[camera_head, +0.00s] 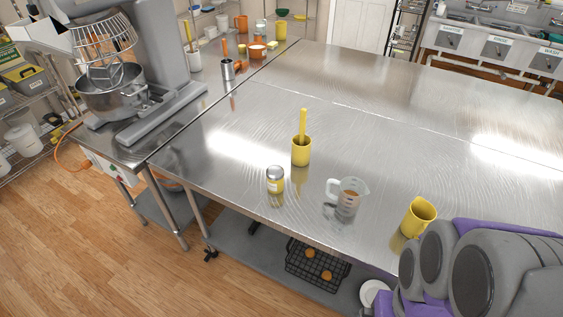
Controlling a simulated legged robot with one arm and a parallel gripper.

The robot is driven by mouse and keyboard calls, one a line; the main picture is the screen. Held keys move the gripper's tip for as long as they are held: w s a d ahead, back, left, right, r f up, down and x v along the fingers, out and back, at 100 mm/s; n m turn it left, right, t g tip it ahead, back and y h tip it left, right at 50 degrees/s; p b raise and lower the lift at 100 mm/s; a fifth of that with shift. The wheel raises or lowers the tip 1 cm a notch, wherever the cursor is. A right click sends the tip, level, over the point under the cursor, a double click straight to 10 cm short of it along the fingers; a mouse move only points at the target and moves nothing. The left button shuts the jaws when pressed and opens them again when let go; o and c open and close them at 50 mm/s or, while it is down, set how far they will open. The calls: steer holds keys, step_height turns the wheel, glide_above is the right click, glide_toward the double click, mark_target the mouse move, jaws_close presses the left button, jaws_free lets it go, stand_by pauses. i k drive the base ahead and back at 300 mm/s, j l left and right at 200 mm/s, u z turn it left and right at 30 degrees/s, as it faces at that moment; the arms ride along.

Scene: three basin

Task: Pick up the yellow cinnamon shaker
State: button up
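A small shaker jar (275,180) with a silver lid and yellow body with a pale label stands upright on the steel table (350,120), close to its front edge. It appears to be the yellow cinnamon shaker; its label is too small to read. Grey and purple links of my arm fill the bottom right corner, to the right of the shaker and apart from it. My gripper's fingers do not show.
A yellow cup (301,152) with a yellow stick stands just behind the shaker. A clear measuring cup (347,196) and yellow mug (418,217) stand to its right. A large mixer (125,70) stands at left. The table's far half is clear.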

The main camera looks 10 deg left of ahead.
mark_target(276, 174)
steer(key=i+l+u, duration=0.15)
steer(key=l+u, duration=0.2)
steer(key=i+l+u, duration=0.1)
steer(key=l+u, duration=0.3)
steer(key=j, duration=0.1)
